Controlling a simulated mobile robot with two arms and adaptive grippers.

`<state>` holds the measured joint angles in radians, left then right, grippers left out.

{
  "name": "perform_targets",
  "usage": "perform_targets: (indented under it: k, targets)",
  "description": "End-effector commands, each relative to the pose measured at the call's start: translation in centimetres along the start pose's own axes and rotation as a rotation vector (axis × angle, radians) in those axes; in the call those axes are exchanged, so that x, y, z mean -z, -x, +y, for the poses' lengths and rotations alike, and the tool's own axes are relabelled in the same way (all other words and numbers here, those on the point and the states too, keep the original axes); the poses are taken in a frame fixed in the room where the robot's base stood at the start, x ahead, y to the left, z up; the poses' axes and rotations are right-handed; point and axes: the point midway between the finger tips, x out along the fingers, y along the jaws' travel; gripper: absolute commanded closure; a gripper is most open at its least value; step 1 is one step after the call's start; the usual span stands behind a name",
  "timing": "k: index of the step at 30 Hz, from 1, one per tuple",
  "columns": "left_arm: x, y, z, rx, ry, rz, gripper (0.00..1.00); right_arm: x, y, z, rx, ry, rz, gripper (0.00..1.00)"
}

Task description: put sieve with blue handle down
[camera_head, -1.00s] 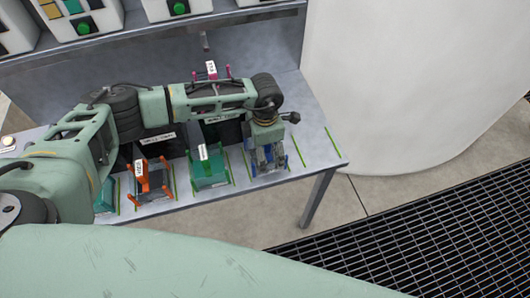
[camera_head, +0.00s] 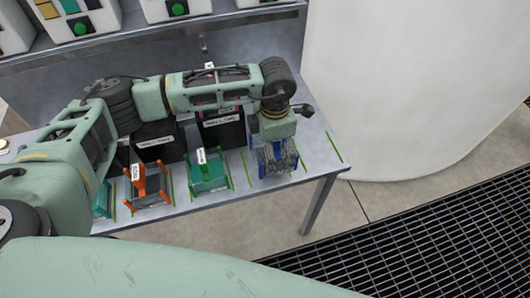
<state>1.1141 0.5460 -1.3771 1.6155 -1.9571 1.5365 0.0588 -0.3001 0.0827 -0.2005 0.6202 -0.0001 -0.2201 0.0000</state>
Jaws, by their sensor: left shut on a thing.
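The sieve with the blue handle (camera_head: 263,168) is at the right end of the front row on the grey table (camera_head: 318,160). My left gripper (camera_head: 277,150) points down over it and is shut on it. The gripper and wrist hide most of the sieve. Only blue parts show at its sides. It sits at or just above the tabletop; I cannot tell if it touches. My right gripper is not in view.
A green-handled sieve (camera_head: 208,180) and an orange-handled sieve (camera_head: 147,194) stand to the left. Dark bins (camera_head: 157,147) stand behind them. Green lines mark the tabletop, and its right end is bare. A shelf (camera_head: 120,50) with white boxes runs above the back.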

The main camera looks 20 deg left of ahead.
Motion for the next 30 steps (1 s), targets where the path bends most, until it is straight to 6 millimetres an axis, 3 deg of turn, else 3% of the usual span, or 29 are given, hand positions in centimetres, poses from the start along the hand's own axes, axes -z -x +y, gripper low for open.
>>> perform_targets:
  k: [6,13,24,30]
  targets:
    - [-2.9,2.8,-4.0,-0.005,-0.004,-0.007,0.5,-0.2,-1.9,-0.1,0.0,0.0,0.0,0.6]
    - [-4.5,4.7,-6.6,-0.004,0.0,-0.003,0.5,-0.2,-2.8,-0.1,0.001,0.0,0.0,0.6]
    - [-4.6,5.4,-7.2,-0.003,-0.017,-0.001,0.5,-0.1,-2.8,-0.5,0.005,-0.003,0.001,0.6]
    - [-2.7,6.0,-6.4,-0.007,-0.248,-0.004,0.5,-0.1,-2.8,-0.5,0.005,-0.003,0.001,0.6]
